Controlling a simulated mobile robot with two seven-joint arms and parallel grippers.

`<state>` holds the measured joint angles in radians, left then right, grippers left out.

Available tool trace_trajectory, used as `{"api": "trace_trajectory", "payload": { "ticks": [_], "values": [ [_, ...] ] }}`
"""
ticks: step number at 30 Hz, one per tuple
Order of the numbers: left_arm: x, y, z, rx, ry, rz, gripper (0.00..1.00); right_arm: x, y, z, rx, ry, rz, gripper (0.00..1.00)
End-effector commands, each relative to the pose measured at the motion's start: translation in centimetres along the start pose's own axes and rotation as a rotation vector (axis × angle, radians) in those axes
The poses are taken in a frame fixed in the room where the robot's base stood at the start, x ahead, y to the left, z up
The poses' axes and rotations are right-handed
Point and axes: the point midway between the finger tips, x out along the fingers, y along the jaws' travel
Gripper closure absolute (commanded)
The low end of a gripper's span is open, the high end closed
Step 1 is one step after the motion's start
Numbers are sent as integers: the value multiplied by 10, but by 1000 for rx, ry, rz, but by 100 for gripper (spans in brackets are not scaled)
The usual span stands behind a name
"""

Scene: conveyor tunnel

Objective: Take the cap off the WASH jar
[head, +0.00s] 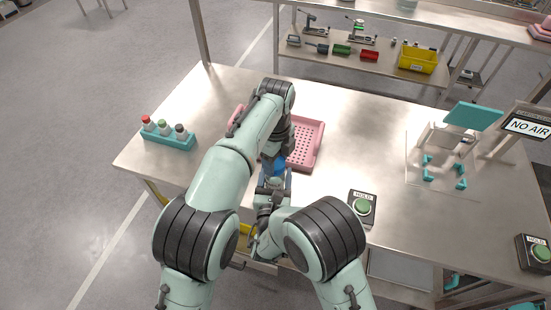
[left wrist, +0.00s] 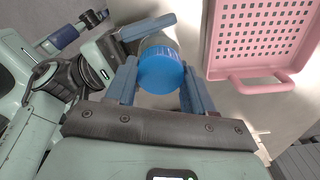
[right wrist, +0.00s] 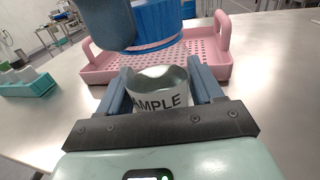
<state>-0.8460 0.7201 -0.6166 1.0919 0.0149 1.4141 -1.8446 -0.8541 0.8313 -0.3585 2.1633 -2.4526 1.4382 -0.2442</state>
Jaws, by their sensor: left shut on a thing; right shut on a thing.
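A pale jar (right wrist: 160,97) with a label showing "AMPLE" is between the fingers of my right gripper (right wrist: 160,92), which is shut on it. The rest of the label is hidden; I see no WASH label. A blue cap (right wrist: 157,22) is above the jar in the right wrist view, with a gap between them, and the jar's mouth looks open. My left gripper (left wrist: 160,82) is shut on the cap, which also shows in the left wrist view (left wrist: 160,72). In the head view the cap (head: 280,163) is partly hidden by my left arm.
A pink perforated basket (head: 313,128) lies just behind the grippers, partly hidden by my left arm. A teal rack (head: 168,141) with several capped bottles stands at the left. A HOLD button (head: 362,208) is at the right, with a clear plate fixture (head: 437,180) and NO AIR sign (head: 530,127) beyond.

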Motion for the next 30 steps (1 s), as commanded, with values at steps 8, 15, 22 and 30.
{"api": "trace_trajectory", "payload": {
  "ticks": [8, 15, 22, 30],
  "values": [
    [-1, 0, 0, -604, 1, -2, 84, 0, 0, 0, 0, 0, 1, 100],
    [-1, 0, 0, -1145, 0, -1, 84, 0, 0, 0, 0, 0, 1, 100],
    [-2, 0, 0, -1669, -1, -1, 84, 0, 0, 0, 0, 0, 1, 100],
    [-2, 0, 0, -2294, 0, -1, 84, 0, 0, 0, 0, 0, 0, 100]
  ]
}}
